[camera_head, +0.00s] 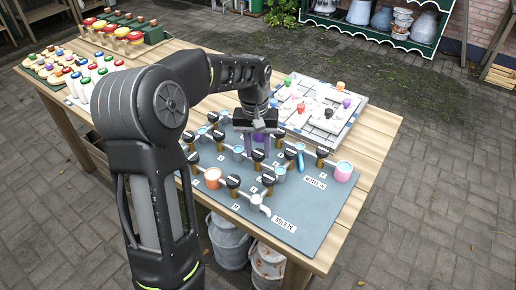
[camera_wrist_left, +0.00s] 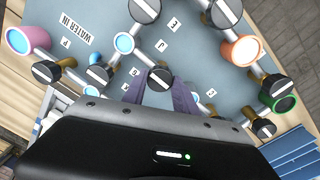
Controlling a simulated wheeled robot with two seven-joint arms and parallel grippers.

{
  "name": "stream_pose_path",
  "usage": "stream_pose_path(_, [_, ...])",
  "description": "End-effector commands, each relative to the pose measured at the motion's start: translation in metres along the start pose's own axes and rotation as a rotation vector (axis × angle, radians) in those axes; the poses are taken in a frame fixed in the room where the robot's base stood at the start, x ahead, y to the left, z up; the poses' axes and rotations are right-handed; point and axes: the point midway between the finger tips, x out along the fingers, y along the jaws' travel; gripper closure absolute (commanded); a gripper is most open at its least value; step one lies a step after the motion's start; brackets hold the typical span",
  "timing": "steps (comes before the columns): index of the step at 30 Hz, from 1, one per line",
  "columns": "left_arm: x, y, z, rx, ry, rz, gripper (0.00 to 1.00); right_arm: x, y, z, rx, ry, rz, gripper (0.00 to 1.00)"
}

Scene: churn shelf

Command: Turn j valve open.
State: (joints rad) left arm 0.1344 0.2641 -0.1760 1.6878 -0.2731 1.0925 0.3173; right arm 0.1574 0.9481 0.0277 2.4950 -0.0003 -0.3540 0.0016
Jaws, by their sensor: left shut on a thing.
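A grey pipe board (camera_head: 318,205) on the wooden table carries several black valve knobs with white bars, joined by pipes. My left gripper (camera_head: 259,138) comes down over the middle of the board in the head view. In the left wrist view its two fingers (camera_wrist_left: 162,90) stand on either side of a black valve knob (camera_wrist_left: 160,79) and are shut on it. The label J (camera_wrist_left: 160,45) lies just beyond this knob, with the label E (camera_wrist_left: 173,22) farther out. The fingers hide part of the knob and its pipe. My right gripper is not in view.
Other knobs stand close around, such as one (camera_wrist_left: 145,10) and another (camera_wrist_left: 97,76) in the wrist view. A pink cup (camera_head: 343,172) and an orange cup (camera_head: 212,178) sit on the board. A white puzzle board (camera_head: 330,112) lies behind it.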

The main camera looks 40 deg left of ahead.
Motion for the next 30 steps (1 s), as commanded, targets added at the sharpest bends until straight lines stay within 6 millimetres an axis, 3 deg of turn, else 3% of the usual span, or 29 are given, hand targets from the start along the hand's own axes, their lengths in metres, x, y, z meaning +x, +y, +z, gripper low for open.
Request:
stream_pose_path(5, [-0.001, 0.0, -0.001, -0.001, 0.002, 0.001, 1.0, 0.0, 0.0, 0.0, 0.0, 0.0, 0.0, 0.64])
stream_pose_path(6, [-0.001, 0.0, -0.001, -0.001, 0.002, 0.001, 0.64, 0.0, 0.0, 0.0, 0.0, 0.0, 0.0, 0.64])
stream_pose_path(13, [0.0, 0.0, 0.0, 0.0, 0.001, 0.0, 0.45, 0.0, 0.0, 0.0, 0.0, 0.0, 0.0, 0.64])
stream_pose_path(23, [-0.003, 0.0, 0.0, 0.001, 0.001, 0.001, 0.44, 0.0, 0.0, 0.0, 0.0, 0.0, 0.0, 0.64])
stream_pose_path(30, [-0.032, 0.001, -0.001, 0.002, 0.005, 0.002, 0.44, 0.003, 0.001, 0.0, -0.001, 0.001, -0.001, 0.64])
